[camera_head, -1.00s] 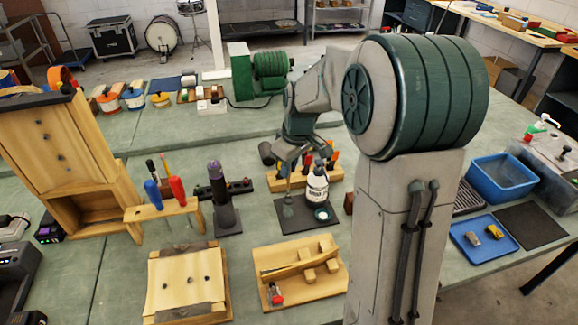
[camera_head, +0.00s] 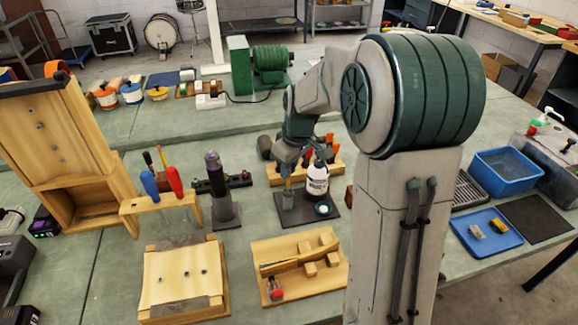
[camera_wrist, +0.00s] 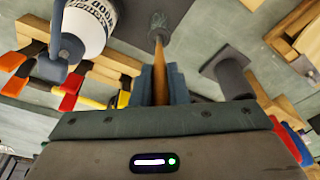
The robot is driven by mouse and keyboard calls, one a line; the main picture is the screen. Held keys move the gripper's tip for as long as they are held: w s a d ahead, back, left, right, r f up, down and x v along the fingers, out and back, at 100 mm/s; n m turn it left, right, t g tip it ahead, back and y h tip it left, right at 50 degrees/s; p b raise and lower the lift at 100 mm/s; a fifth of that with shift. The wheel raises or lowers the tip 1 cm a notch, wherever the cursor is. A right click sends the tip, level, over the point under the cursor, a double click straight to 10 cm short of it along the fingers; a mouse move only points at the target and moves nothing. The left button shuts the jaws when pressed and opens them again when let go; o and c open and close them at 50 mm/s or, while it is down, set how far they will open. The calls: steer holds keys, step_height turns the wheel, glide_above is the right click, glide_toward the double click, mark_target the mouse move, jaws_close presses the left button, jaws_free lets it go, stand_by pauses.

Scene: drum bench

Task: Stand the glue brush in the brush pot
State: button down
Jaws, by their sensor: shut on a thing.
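My gripper (camera_head: 288,170) is shut on the wooden handle of the glue brush (camera_wrist: 160,70). In the wrist view the handle runs up from between the jaws to a rough grey head. In the head view this grey head (camera_head: 287,200) is low over the dark mat, beside the white glue bottle (camera_head: 317,181); I cannot tell whether it touches the mat. A dark cylinder on a square base (camera_head: 222,208) stands to the left and may be the brush pot; it also shows in the wrist view (camera_wrist: 225,72). Its opening is not clear.
A wooden rack with screwdrivers (camera_head: 160,202) stands left of the dark cylinder. A wooden fixture (camera_head: 300,265) and a wooden block (camera_head: 183,280) lie in front.

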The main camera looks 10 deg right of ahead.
steer(key=shift+f+b, duration=1.15)
steer(key=shift+f, duration=0.5)
steer(key=c, duration=1.3)
jaws_free()
steer(key=shift+c, duration=0.2)
step_height(320, 180, up, 14)
steer(key=s+d, duration=0.1)
steer(key=s, duration=0.1)
steer(key=shift+d+f, duration=0.15)
steer(key=shift+d, duration=0.1)
